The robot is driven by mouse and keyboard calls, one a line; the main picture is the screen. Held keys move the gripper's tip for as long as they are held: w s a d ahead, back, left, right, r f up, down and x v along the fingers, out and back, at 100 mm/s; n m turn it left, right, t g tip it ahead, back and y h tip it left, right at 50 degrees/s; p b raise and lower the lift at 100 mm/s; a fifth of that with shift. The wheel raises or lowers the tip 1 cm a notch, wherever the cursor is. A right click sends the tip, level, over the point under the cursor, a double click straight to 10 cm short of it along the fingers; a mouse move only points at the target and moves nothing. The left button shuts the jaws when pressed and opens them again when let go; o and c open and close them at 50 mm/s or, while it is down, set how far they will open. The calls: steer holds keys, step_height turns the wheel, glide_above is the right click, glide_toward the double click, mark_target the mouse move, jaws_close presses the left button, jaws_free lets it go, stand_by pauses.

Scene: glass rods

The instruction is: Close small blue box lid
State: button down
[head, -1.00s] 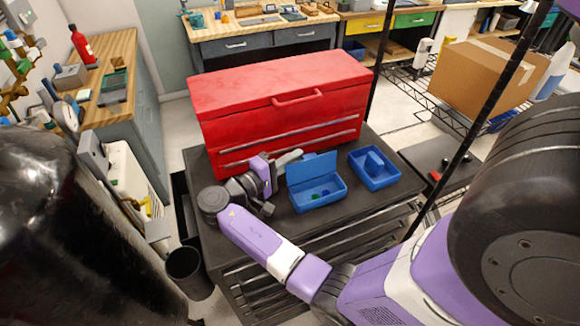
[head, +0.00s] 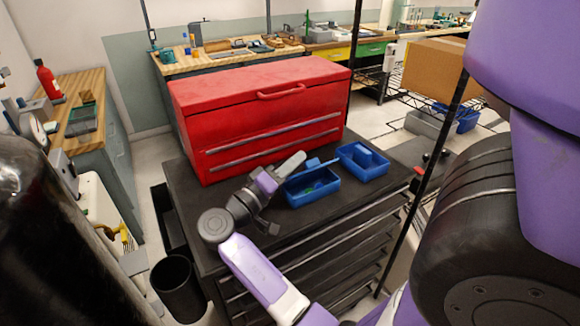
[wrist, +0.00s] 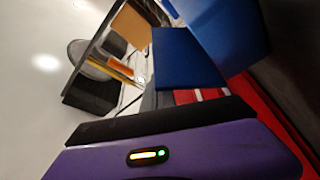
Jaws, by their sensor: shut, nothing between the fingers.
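The small blue box (head: 318,193) sits open on the black cart top, in front of the red toolbox. Its blue lid (head: 318,166) is partly lowered and seen nearly edge-on in the head view; a green item shows inside under it. My gripper (head: 299,158) is shut and empty at the lid's left end, behind or against it; I cannot tell if they touch. In the wrist view a blue panel (wrist: 185,58), probably the lid, stands just beyond my gripper's dark edge, with more blue at the upper right.
A second open blue bin (head: 366,170) stands close to the right of the box. The large red toolbox (head: 258,115) rises close behind my gripper. The black cart top (head: 290,222) is clear in front of the box. A black post stands at the right.

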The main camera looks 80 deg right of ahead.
mark_target(308, 167)
steer(key=shift+s+a+f+b, duration=0.75)
steer(key=shift+s+a, duration=0.15)
steer(key=shift+a, duration=0.1)
steer(key=shift+s+a, duration=0.1)
